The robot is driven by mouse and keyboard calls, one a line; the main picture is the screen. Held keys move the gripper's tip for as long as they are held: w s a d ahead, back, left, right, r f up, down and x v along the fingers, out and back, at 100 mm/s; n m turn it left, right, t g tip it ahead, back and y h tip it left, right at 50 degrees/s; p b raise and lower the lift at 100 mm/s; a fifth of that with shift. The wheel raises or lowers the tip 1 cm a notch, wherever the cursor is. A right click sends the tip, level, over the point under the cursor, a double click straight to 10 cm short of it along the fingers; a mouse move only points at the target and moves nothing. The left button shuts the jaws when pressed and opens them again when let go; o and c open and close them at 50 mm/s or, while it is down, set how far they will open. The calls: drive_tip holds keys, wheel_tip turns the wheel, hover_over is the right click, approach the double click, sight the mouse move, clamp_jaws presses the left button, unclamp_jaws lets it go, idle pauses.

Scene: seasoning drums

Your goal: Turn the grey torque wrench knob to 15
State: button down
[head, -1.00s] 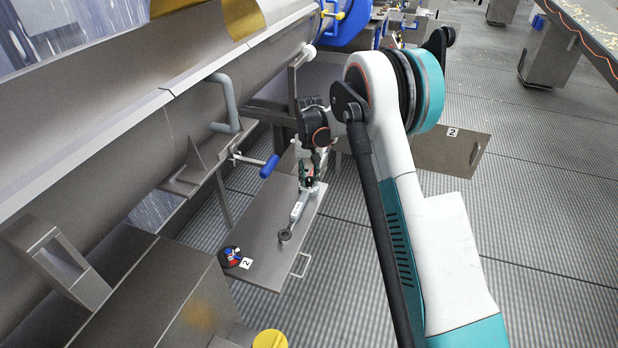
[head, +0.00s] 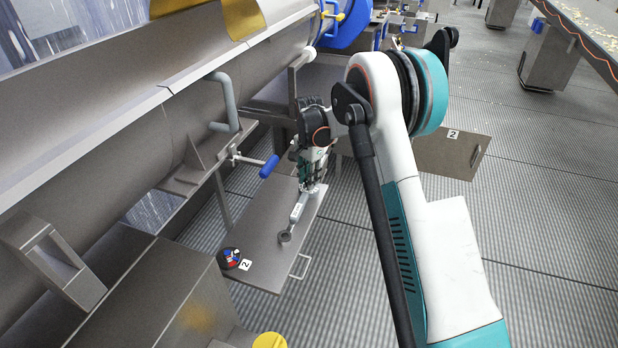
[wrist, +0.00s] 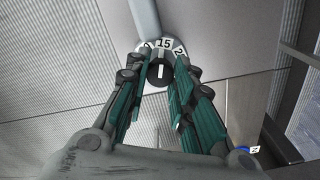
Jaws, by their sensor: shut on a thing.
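The torque wrench (head: 297,209) lies on the metal shelf below the drum. Its dial (wrist: 165,44) shows in the wrist view, with 15 at the top middle and partly hidden numbers on either side. The dark grey knob (wrist: 160,72) sits in front of the dial. Its white line stands nearly upright and points at about the 15. My gripper (wrist: 160,88) is shut on the knob, with one finger on each side. In the head view my gripper (head: 313,182) is over the far end of the wrench and hides the knob.
The shelf (head: 262,218) has a wire handle (head: 301,267) at its right front edge. A small round item with red and blue parts (head: 231,258) lies at its near left corner. A blue-handled lever (head: 269,166) sticks out close left of my gripper.

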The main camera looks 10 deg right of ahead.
drive_tip(key=shift+m, duration=0.5)
drive_tip(key=c, duration=1.3)
unclamp_jaws()
wheel_tip(320, 180, up, 12)
